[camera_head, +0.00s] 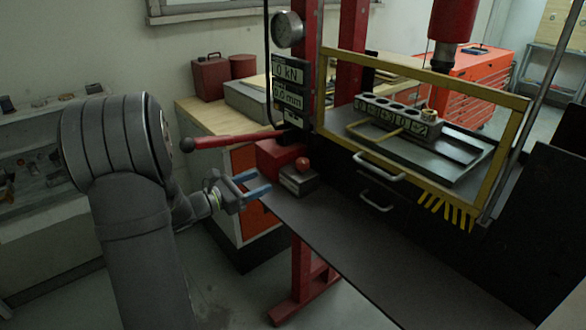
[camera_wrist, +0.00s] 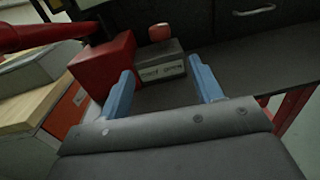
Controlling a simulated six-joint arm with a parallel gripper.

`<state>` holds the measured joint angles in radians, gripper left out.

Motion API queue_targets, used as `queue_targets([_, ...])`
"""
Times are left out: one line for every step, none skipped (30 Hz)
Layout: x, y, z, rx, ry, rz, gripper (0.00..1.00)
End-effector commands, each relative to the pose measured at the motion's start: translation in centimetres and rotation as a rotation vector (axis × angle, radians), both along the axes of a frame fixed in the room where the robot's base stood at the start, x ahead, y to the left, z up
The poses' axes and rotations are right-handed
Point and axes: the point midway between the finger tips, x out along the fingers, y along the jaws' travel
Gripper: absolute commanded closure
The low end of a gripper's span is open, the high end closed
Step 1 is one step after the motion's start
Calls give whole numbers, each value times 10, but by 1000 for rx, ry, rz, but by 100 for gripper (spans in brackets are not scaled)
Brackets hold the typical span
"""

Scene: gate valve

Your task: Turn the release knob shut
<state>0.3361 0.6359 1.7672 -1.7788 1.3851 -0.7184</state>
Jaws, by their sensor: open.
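The release knob (camera_head: 302,164) is a small red ball-like knob on top of a grey block (camera_head: 298,181) at the left end of the dark press bench. In the wrist view the red knob (camera_wrist: 160,32) stands above the labelled grey block (camera_wrist: 160,68), just beyond the fingers. My gripper (camera_head: 256,184) is open, with blue fingers apart and nothing between them. It is to the left of the block and lower in the head view. In the wrist view the blue fingertips of my gripper (camera_wrist: 160,72) frame the block, with the knob farther off. I cannot tell whether the knob is open or shut.
A red box (camera_wrist: 105,62) stands directly left of the block. A red lever (camera_head: 235,140) with a black ball end juts left above my gripper. A yellow-framed guard (camera_head: 410,78) closes the press front. The dark bench top (camera_head: 340,235) is clear.

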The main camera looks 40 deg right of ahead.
Motion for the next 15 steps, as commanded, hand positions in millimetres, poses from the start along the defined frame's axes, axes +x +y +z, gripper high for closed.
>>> queue_targets([-2, -12, 0, 0, -1, -4, 41])
queue_targets([-2, -19, 0, 0, 0, -4, 41])
queue_targets([-3, -28, 0, 0, 0, -5, 41])
queue_targets([-3, -34, 0, 0, 0, -4, 41])
queue_targets([-3, -41, 0, 0, 0, -5, 41])
queue_targets([-4, -50, 0, 0, 1, -5, 41])
queue_targets([-4, -56, -1, 0, 1, -4, 41])
queue_targets([-5, -63, 0, 0, 1, -4, 41])
queue_targets([-5, -72, 0, 0, 0, -4, 41])
queue_targets([-6, -79, 0, 0, 0, -4, 41])
queue_targets([-6, -85, 0, 0, 1, -3, 41])
queue_targets([-7, -93, 0, 0, 1, -4, 41])
queue_targets([-6, -99, -1, 1, 1, -3, 41])
queue_targets([-7, -105, -1, 0, 1, -3, 41])
queue_targets([-7, -112, 0, -1, 1, -3, 41])
